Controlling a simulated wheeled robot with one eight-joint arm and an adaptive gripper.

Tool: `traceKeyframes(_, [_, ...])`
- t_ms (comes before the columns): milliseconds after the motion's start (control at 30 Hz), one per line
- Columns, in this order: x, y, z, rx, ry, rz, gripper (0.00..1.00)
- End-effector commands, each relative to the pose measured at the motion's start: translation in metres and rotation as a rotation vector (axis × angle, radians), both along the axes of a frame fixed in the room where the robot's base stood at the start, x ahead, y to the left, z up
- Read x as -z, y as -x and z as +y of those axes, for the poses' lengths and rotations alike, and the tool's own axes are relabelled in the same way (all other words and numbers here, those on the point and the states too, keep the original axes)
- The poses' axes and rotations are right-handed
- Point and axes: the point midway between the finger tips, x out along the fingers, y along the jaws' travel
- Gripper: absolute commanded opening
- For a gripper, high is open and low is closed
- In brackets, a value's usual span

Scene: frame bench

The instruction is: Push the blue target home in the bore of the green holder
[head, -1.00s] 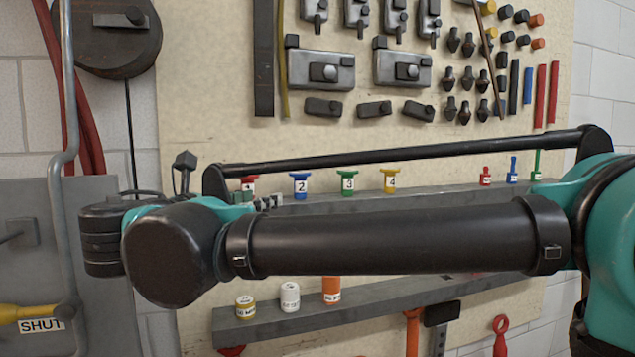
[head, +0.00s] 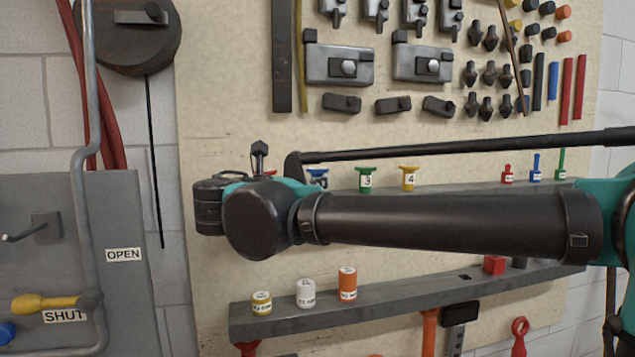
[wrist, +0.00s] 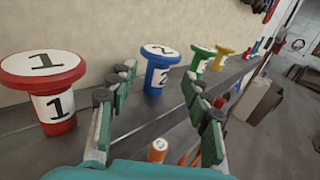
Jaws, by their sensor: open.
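A blue flanged piece marked 2 (wrist: 158,70) stands upright on the upper shelf in the wrist view. In the head view only its top (head: 317,177) shows past my arm. A green flanged piece marked 3 (wrist: 200,58) stands beyond it, also in the head view (head: 366,179). My gripper (wrist: 162,95) is open and empty, its two fingers apart on the near side of the blue piece, not touching it. My wrist hides the gripper in the head view. No bore in a green holder can be made out.
A red piece marked 1 (wrist: 45,90) stands left of my gripper; a yellow piece marked 4 (head: 409,178) stands right of the green one. Small red, blue and green pieces stand farther right. The lower shelf (head: 410,302) holds yellow, white and orange cylinders and a red block (head: 494,264).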

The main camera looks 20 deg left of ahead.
Motion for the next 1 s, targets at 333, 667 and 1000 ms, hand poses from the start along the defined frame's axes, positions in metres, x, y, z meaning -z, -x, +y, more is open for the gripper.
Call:
traceKeyframes(333, [0.003, -0.044, -0.008, 0.002, 0.0, 0.0, 0.49])
traceKeyframes(667, [0.003, -0.047, -0.008, 0.0, 0.0, 0.0, 0.44])
traceKeyframes(1000, [0.003, -0.047, -0.008, 0.0, 0.0, 0.0, 0.02])
